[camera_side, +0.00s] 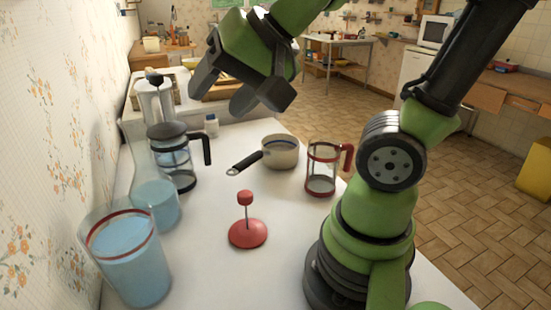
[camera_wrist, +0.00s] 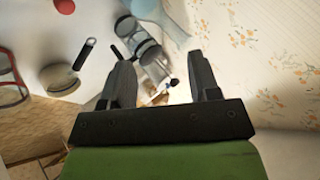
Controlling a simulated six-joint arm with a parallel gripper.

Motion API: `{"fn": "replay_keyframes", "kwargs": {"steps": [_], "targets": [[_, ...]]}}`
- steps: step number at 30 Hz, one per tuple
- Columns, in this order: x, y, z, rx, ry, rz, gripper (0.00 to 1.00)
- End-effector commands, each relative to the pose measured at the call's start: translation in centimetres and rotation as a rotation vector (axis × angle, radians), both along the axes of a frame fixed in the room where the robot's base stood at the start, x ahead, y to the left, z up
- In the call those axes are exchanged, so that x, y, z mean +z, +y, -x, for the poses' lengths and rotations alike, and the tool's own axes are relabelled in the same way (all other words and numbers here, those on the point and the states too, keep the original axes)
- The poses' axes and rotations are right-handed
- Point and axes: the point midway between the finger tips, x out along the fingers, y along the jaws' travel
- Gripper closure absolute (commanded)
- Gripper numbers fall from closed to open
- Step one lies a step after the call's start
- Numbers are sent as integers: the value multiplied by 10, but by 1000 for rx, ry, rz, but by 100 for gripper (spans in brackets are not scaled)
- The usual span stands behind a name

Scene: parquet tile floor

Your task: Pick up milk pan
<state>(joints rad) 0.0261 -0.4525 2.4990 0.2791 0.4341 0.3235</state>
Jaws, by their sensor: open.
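The milk pan (camera_side: 281,152) is a small pale pan with a dark interior and a black handle that points to the lower left. It stands upright on the white counter, in the middle of the side view. In the wrist view the pan (camera_wrist: 60,80) is at the left, with its black handle apart from its body in the picture, pointing up and right. My gripper (camera_side: 255,98) is open and empty, above the counter and up from the pan. In the wrist view the fingers (camera_wrist: 165,85) are spread wide, with the pan outside them to the left.
A French press (camera_side: 174,160) stands left of the pan, and a red-framed glass jug (camera_side: 322,168) stands to its right. A red plunger lid (camera_side: 248,232) lies in front. Glasses of blue liquid (camera_side: 130,258) stand near the wall. A small white bottle (camera_side: 211,125) is behind.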

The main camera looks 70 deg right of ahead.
Motion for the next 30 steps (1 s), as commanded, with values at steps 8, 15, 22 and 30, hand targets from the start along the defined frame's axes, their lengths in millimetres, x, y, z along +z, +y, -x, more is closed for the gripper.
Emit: {"fn": "replay_keyframes", "kwargs": {"steps": [8,15,22,30], "targets": [[-62,-70,-76,-705,-96,-210,44],[-121,-146,-71,-1217,-287,-118,44],[-143,-179,-49,-1387,-439,34,44],[-163,-184,-45,-1404,-467,69,44]]}}
